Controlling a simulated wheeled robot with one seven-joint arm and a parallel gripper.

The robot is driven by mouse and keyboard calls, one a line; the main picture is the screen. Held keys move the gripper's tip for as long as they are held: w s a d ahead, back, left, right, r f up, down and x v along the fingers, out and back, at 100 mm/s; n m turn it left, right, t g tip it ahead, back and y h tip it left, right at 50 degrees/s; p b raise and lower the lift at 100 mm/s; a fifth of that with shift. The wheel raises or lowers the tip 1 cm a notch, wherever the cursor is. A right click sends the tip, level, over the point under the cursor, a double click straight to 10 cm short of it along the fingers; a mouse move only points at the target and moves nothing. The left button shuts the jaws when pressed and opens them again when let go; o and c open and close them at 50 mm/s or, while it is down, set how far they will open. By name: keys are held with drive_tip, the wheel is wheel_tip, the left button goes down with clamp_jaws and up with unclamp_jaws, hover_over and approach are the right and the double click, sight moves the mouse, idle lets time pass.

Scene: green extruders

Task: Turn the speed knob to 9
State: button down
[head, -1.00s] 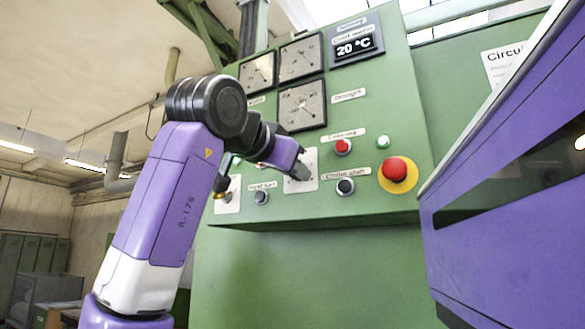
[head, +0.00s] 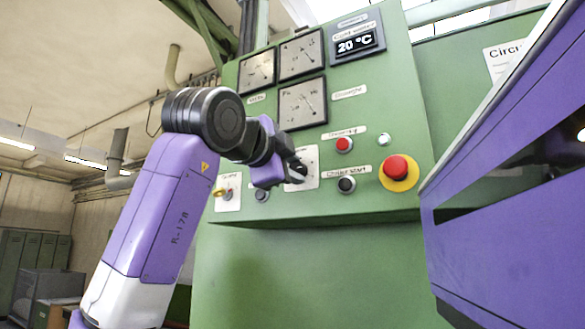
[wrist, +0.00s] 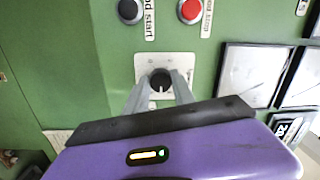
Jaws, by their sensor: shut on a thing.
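The speed knob is a round black knob (wrist: 160,80) with a white mark, on a white square plate (wrist: 142,66) on the green panel. In the wrist view the mark points down, toward my gripper. My gripper (wrist: 161,88) has one finger on each side of the knob and is shut on it. In the head view my gripper (head: 297,172) is at the same plate (head: 311,162), and hides most of the knob. The scale figures on the plate are too small to read.
A red button (head: 344,144) and a black button (head: 346,184) are just right of the plate. A red emergency button (head: 397,168) on a yellow base is farther right. Dial gauges (head: 303,104) and a 20 °C display (head: 356,44) are above.

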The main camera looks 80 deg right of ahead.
drive_tip(key=m, duration=0.6)
drive_tip(key=shift+f, duration=0.1)
drive_tip(key=shift+m, duration=0.4)
drive_tip(key=c, duration=1.1)
unclamp_jaws()
drive_tip(key=shift+o, duration=0.2)
drive_tip(key=shift+w+a, duration=0.1)
drive_tip(key=w+a+b, duration=0.1)
drive_tip(key=a+b, duration=0.1)
drive_tip(key=a, duration=0.5)
drive_tip(key=shift+w+a+f+b, duration=0.15)
drive_tip(key=shift+w+a+b, duration=0.05)
drive_tip(key=shift+w+b, duration=0.1)
